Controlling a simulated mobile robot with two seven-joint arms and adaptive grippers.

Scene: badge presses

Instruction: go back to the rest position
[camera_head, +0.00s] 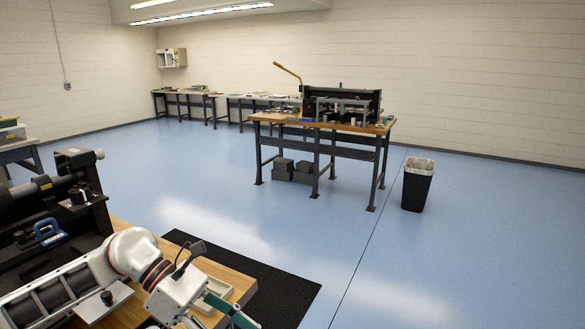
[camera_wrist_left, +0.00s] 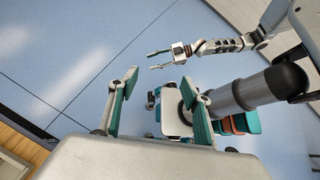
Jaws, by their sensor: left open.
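My left arm comes in from the lower left in the head view, over the front of a wooden bench (camera_head: 122,236). My left gripper (camera_head: 228,309) is at the bottom of that view, beside a pale tray (camera_head: 212,291) on the bench corner. In the left wrist view its two teal-padded fingers (camera_wrist_left: 160,105) stand wide apart with nothing between them. My right gripper (camera_wrist_left: 158,60) shows small in the left wrist view, its two thin fingers apart and empty. It is out of the head view.
A black press (camera_head: 75,205) with a blue-handled part (camera_head: 48,232) stands on the near bench at left. A dark mat (camera_head: 275,295) lies beside it. A far workbench (camera_head: 325,148) carries another press (camera_head: 342,104). A black bin (camera_head: 417,186) stands right. The blue floor between is clear.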

